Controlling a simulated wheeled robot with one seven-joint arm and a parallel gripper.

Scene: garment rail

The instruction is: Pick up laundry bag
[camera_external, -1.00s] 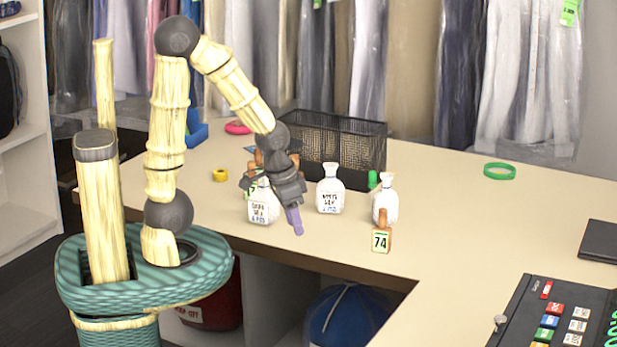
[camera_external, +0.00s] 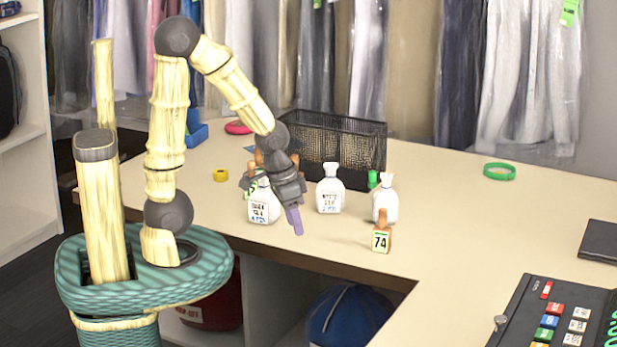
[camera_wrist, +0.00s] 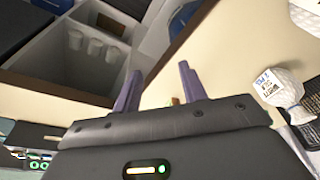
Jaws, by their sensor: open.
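Three small white tied bags with printed labels stand upright on the counter: a left bag (camera_external: 264,205), a middle bag (camera_external: 330,190) and a right bag (camera_external: 387,201). I cannot tell which one the task means. My gripper (camera_external: 294,219) points down over the front of the counter, between the left and middle bags. In the wrist view my gripper (camera_wrist: 160,88) shows two purple fingers apart, with no bag between them. One white labelled bag (camera_wrist: 284,88) shows at the right there, outside the fingers.
A black mesh basket (camera_external: 335,145) stands behind the bags. A number 74 block (camera_external: 381,239) stands in front of the right bag. A green ring (camera_external: 499,171) and a keypad (camera_external: 560,315) are farther right. A blue bag (camera_external: 348,318) and a red container (camera_external: 212,304) sit under the counter.

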